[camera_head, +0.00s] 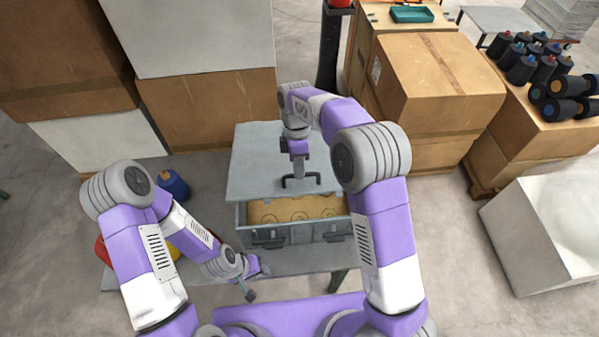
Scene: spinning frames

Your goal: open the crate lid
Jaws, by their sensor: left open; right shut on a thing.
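The grey crate (290,236) stands on a table in front of me, with dark latches on its front wall. Its grey crate lid (256,165) is away from the front wall. A tan interior with round cut-outs (270,209) shows between them; I cannot tell whether the lid is tilted up or slid back. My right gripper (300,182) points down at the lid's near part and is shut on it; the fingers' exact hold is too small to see. My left gripper (257,282) is open and empty, low in front of the crate's left corner.
Stacked cardboard boxes (440,80) stand at the back right, and more boxes (210,105) at the back left. Dark spools (535,65) sit on a box at far right. A blue spool (173,186) is left of the crate.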

